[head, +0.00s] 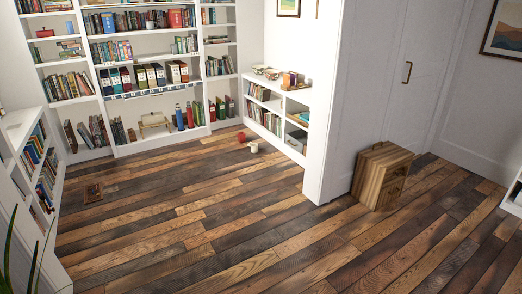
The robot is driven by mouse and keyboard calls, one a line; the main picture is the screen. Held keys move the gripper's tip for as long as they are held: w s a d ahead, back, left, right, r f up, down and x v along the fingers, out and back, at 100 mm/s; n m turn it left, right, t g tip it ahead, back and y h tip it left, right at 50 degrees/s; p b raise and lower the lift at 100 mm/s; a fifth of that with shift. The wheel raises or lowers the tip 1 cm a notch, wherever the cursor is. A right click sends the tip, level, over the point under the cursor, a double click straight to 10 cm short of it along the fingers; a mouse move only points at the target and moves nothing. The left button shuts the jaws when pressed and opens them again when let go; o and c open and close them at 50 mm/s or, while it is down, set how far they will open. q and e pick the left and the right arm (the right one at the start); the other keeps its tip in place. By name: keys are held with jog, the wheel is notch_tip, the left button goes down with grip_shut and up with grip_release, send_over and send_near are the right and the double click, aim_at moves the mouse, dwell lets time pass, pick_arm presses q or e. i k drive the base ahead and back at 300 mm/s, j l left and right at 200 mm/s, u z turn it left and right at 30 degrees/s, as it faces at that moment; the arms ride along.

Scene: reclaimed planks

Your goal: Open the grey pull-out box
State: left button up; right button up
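I cannot make out a grey pull-out box in the head view. A brown wooden cabinet (368,182) stands on the floor by the white wall at the right. Its right-hand face has darker recesses or drawer fronts, too small to tell which. A small dark handle-like piece lies on its top. Neither of my grippers shows.
White bookshelves (150,104) line the back. A low white shelf (297,143) stands right of them, another bookcase (22,133) at the left. A small brown object (92,193) and a white cup (254,147) lie on the floor. The middle plank floor (200,220) is clear.

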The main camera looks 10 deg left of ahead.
aim_at(303, 141)
jog(key=i+u, duration=0.15)
jog(key=i, duration=0.5)
jog(key=i+u, duration=0.15)
jog(key=i, duration=0.45)
jog(key=i+l+u, duration=0.1)
jog(key=i, duration=0.5)
jog(key=i+u, duration=0.2)
jog(key=i, duration=0.55)
jog(key=i+u, duration=0.15)
jog(key=i, duration=0.6)
jog(key=i+l+u, duration=0.2)
jog(key=i, duration=0.5)
jog(key=i+z, duration=0.35)
jog(key=i+j+z, duration=0.15)
jog(key=i+z, duration=0.25)
jog(key=i+j+z, duration=0.35)
jog(key=i+l, duration=0.05)
